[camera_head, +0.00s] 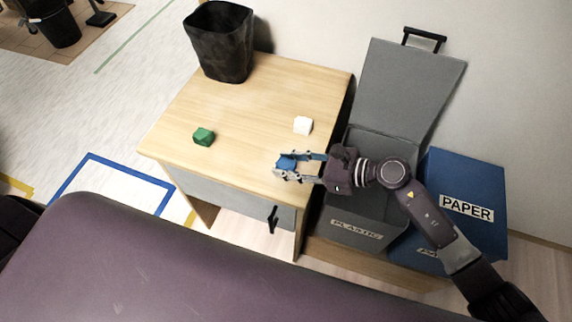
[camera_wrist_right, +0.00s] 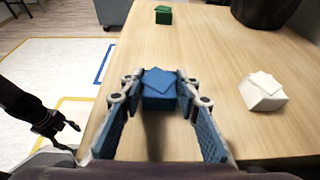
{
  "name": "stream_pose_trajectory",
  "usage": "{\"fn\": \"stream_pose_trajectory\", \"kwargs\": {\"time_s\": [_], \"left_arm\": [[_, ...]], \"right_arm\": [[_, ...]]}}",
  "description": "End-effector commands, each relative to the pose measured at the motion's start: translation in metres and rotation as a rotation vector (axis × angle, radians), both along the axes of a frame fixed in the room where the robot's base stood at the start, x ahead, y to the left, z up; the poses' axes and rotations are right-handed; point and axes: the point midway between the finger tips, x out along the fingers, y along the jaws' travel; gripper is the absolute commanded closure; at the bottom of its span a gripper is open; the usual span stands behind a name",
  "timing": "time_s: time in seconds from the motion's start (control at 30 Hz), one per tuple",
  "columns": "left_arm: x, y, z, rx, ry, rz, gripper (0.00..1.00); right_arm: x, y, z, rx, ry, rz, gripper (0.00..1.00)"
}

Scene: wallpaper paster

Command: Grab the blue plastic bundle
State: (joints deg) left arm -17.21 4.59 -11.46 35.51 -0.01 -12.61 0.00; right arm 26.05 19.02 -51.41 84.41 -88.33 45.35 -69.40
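A small blue bundle (camera_head: 286,162) lies near the front right edge of the wooden table. My right gripper (camera_head: 283,167) is over that edge with one finger on each side of the bundle. In the right wrist view the bundle (camera_wrist_right: 159,95) sits between the fingertips, with its near and top faces showing. The fingers are apart and close to its sides; contact is hard to make out. What looks like my left gripper (camera_wrist_right: 66,132) hangs away from the table at the left of the wrist view, small and dark.
On the wooden table (camera_head: 250,100) stand a green bundle (camera_head: 203,137), a white bundle (camera_head: 303,125) and a black bin (camera_head: 222,42). To the right are an open grey box marked PLASTIC (camera_head: 352,225) and a blue box marked PAPER (camera_head: 465,180).

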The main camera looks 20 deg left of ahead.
Motion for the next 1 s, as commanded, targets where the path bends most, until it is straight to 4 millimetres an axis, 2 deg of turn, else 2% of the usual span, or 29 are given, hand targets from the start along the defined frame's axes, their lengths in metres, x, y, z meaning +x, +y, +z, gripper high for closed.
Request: {"fn": "stream_pose_trajectory", "kwargs": {"time_s": [0.37,0.57,0.77,1.0], "left_arm": [[0.001,0.0,0.0,0.0,-0.001,0.0,0.45],[0.001,0.0,0.002,0.0,-0.001,0.0,0.45],[0.001,0.0,0.004,0.0,-0.001,0.0,0.45],[0.001,0.0,0.003,0.0,-0.001,0.0,0.45]], "right_arm": [[0.0,0.0,0.002,0.0,-0.001,0.0,0.85],[0.001,-0.001,0.019,0.001,-0.003,0.0,0.85],[0.001,-0.001,0.062,0.0,-0.009,0.003,0.85],[0.001,0.0,0.132,0.001,-0.008,0.002,0.85]]}}
